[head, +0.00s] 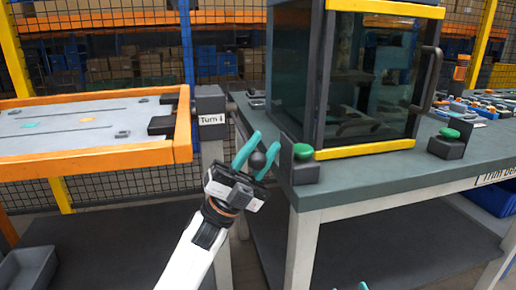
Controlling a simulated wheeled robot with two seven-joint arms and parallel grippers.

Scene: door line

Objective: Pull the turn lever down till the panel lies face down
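The panel (95,122) is a grey board in an orange frame at the left. It lies about flat, with small teal, orange and grey pieces on its upper side. A post with a "Turn" label (212,119) stands at its right edge. The turn lever's dark round knob (257,160) shows to the right of and below the post; its rod is mostly hidden. My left gripper (266,141) has its teal fingers apart, one on each side of the knob; I cannot see clear contact. My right gripper (349,287) shows only two separated teal tips at the bottom edge.
A bench (390,172) at the right carries a glass-sided cabinet (365,80) with yellow edges, two green-topped button boxes (447,145) and several small parts. Its near corner is close to my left gripper. A grey bin (28,268) is at lower left.

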